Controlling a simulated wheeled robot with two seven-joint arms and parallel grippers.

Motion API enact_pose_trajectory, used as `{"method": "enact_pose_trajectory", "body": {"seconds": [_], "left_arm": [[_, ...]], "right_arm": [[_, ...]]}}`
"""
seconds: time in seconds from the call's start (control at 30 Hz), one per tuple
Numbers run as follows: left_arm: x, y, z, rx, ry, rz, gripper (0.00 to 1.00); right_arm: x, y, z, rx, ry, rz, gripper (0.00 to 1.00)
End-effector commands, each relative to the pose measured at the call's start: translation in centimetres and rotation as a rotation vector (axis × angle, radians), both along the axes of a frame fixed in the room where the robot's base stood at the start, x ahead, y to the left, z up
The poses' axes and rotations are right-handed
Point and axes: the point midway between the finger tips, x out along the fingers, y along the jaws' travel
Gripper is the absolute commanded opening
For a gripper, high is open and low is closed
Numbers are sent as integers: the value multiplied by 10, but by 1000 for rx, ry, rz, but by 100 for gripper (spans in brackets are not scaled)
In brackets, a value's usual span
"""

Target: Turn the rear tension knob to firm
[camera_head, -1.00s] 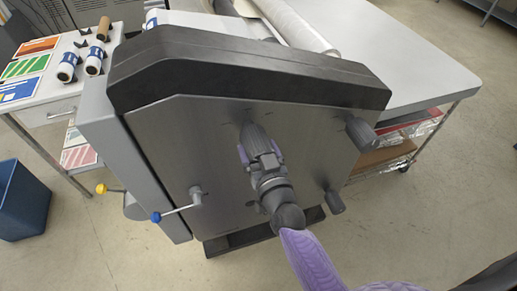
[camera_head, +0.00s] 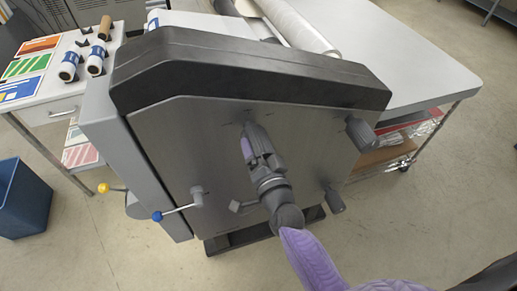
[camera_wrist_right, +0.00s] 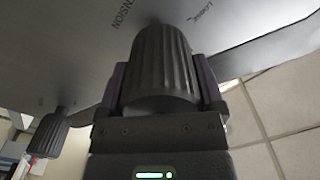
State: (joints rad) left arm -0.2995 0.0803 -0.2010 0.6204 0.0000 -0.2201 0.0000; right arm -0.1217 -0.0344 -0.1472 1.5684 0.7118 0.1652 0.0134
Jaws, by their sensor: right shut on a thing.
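A dark grey, ribbed tension knob (camera_wrist_right: 163,65) stands out from the laminator's metal side panel (camera_head: 185,135). My right gripper (camera_head: 252,143) is shut on this knob, with a purple finger on each side of it in the right wrist view (camera_wrist_right: 163,85). In the head view the gripper and wrist hide most of the knob. Printed letters "NSION" and "LOOSE" show on the panel beside the knob; no word "firm" is readable. I cannot tell from the frames which setting the knob points to. My left gripper is not in view.
Two other dark knobs, an upper right one (camera_head: 360,132) and a lower right one (camera_head: 335,201), stick out of the panel. A blue bin (camera_head: 22,200) stands on the floor.

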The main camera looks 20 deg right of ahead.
Motion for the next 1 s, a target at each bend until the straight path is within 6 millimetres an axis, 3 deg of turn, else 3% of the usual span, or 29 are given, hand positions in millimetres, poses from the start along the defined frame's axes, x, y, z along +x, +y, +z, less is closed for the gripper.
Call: {"method": "enact_pose_trajectory", "body": {"seconds": [0.43, 1.0], "left_arm": [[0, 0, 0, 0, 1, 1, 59], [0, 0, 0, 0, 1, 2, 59]], "right_arm": [[0, 0, 1, 219, 7, -1, 28], [0, 1, 1, 256, 9, 0, 28]]}}
